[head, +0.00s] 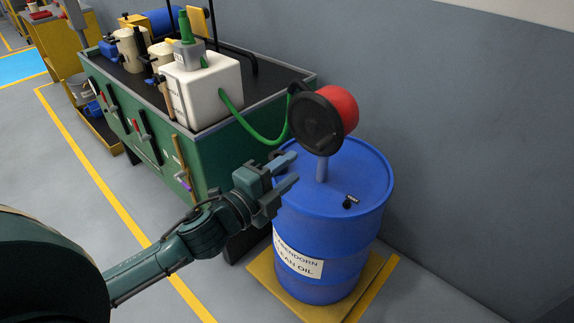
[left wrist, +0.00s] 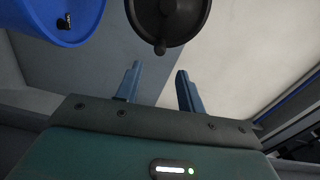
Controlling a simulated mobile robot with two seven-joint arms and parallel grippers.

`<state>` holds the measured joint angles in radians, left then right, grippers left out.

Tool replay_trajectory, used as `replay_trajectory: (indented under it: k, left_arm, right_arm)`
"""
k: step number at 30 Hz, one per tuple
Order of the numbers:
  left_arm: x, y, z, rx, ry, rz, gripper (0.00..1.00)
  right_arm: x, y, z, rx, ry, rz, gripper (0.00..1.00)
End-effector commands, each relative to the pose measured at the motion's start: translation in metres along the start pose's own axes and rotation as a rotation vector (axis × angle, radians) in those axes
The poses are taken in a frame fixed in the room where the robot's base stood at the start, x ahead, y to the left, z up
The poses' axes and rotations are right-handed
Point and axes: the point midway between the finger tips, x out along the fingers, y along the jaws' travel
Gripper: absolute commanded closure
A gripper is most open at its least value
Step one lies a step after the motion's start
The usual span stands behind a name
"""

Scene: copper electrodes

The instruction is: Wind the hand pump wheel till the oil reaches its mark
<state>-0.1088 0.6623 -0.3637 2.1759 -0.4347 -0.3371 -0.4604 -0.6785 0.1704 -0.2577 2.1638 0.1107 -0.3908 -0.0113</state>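The hand pump's black wheel (head: 315,122) sits on the side of a red pump body (head: 343,103), on a post above the blue oil drum (head: 335,185). In the left wrist view the wheel (left wrist: 170,18) is cut off by the top edge, with a dark knob (left wrist: 160,48) at its lower rim. My left gripper (head: 292,172) is open and empty, below the wheel in the head view. In the left wrist view its fingers (left wrist: 159,86) are apart, with nothing between them. The oil level and its mark cannot be made out. My right gripper is out of view.
A green hose (head: 255,132) runs between the pump and a white tank (head: 205,90) on the green bench (head: 110,85). The drum stands on a yellow-edged base (head: 270,278). A grey wall (head: 470,120) rises behind; floor is clear at the front left.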

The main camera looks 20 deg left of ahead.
Motion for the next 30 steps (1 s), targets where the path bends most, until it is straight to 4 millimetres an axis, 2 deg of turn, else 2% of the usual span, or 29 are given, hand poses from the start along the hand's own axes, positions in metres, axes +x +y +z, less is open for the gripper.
replay_trajectory:
  k: [22, 30]
  left_arm:
    - [0.087, 0.0, 0.0, -0.001, 0.0, -0.002, 0.61]
    - [0.089, -0.001, 0.0, -0.002, 0.0, -0.001, 0.61]
  right_arm:
    - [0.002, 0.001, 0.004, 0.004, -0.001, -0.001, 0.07]
    - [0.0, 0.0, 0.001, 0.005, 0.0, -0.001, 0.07]
